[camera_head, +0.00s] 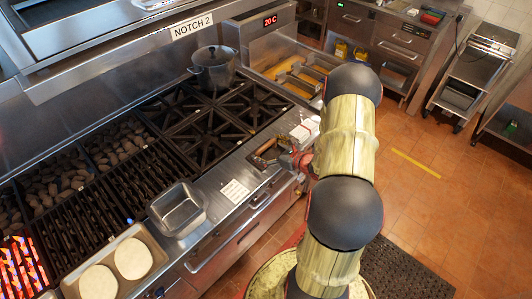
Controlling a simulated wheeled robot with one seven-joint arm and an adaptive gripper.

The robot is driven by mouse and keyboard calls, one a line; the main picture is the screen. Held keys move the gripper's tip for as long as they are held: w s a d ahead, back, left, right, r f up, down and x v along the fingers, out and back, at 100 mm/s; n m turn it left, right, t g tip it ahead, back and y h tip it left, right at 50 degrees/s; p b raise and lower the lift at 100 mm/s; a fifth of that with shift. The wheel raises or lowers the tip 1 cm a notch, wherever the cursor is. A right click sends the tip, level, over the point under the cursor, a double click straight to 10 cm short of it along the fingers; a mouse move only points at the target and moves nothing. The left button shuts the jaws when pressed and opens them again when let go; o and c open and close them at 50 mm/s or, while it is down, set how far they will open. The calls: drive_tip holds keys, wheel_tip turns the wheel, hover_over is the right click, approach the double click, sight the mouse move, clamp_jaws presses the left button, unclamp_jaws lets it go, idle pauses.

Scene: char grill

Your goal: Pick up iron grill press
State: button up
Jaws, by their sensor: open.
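The iron grill press (267,153) looks like a dark flat plate with a brownish handle. It lies on the steel front ledge of the grill, right of the burners. My gripper (288,161) is just right of the press, low over the ledge edge, and partly hidden by my arm. Its jaws are open, with nothing visibly held. Whether a finger touches the press is too small to tell.
A steel pan (178,209) and a tray (72,290) with two pale round patties stand along the front ledge at left. A pot (213,67) sits on the back burners. Glowing coals (20,268) are at far left.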

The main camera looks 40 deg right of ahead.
drive_tip(key=shift+c, duration=1.3)
drive_tip(key=c, duration=1.5)
drive_tip(key=shift+w+r, duration=0.1)
drive_tip(key=shift+c, duration=0.4)
drive_tip(key=shift+r, duration=0.1)
